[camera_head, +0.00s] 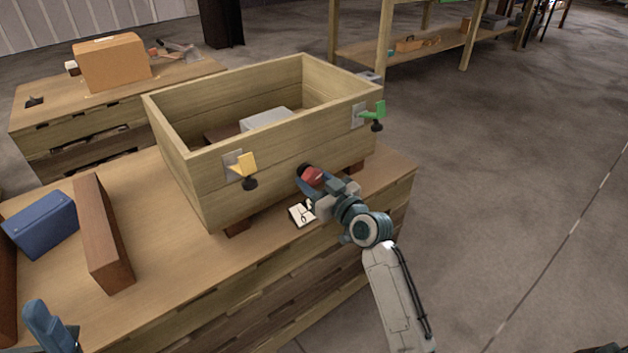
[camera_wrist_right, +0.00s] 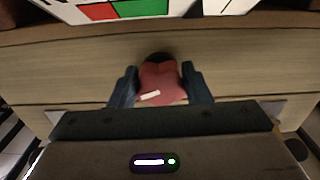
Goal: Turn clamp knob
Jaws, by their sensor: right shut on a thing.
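A wooden crate (camera_head: 225,203) stands on the workbench. Its front wall bears a yellow clamp (camera_head: 245,166) with a black knob (camera_head: 250,184) on the left. A green clamp (camera_head: 375,112) with a black knob (camera_head: 377,127) is on the right. My right gripper (camera_head: 309,174) is low in front of the crate's wall, shut on a red clamp piece (camera_head: 314,178). In the right wrist view this red piece (camera_wrist_right: 160,84) sits between the two fingers, with a dark round part behind it. Part of my left gripper (camera_head: 50,322) shows at the lower left; its jaws are unclear.
A small white card (camera_head: 302,213) lies on the bench beside my right gripper. A brown block (camera_head: 101,235) and a blue case (camera_head: 40,223) are at the left. Grey and brown items lie inside the crate. A second bench with a cardboard box (camera_head: 111,63) stands behind.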

